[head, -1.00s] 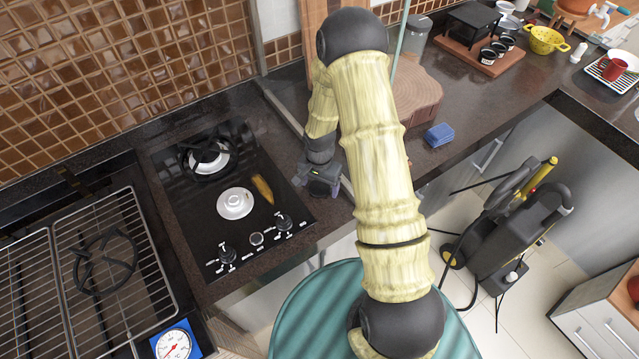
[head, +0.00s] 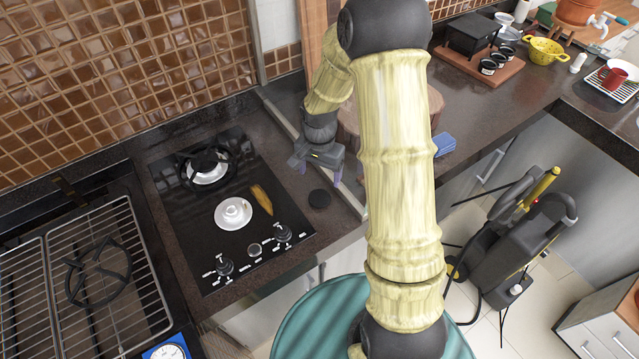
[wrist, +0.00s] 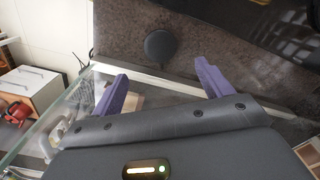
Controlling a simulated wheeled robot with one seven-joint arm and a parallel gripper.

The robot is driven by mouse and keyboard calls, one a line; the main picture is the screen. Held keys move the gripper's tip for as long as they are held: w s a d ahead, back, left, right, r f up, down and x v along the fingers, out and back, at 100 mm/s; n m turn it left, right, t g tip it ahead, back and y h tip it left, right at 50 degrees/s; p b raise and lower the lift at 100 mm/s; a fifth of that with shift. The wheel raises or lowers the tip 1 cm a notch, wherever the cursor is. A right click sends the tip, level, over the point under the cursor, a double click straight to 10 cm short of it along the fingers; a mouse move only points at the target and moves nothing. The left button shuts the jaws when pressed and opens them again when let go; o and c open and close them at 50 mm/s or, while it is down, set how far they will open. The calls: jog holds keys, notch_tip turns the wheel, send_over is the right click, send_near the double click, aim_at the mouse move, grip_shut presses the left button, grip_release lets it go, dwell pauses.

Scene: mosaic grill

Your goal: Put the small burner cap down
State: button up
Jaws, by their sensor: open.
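The small burner cap (head: 320,198) is a dark round disc lying flat on the brown countertop, just right of the black hob. It also shows in the wrist view (wrist: 160,45), beyond my fingertips. My gripper (head: 318,175) is open and empty above the counter, a little behind and above the cap, apart from it. Its two purple fingers (wrist: 160,85) are spread in the wrist view, with nothing between them.
The hob (head: 190,240) has a bare burner (head: 233,213), a rear burner with a black grate (head: 206,168), a yellow-brown item (head: 262,199) and front knobs. A wire rack (head: 105,280) with another grate lies left. A blue sponge-like block (head: 444,143) is right of my arm.

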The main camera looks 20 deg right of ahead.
jog(key=shift+r, duration=1.1)
jog(key=s+r+n+t, duration=0.2)
jog(key=s+r+n, duration=0.6)
jog(key=s, duration=0.6)
jog(key=shift+s+r+t, duration=0.25)
jog(key=shift+r+t, duration=0.05)
jog(key=shift+r, duration=0.15)
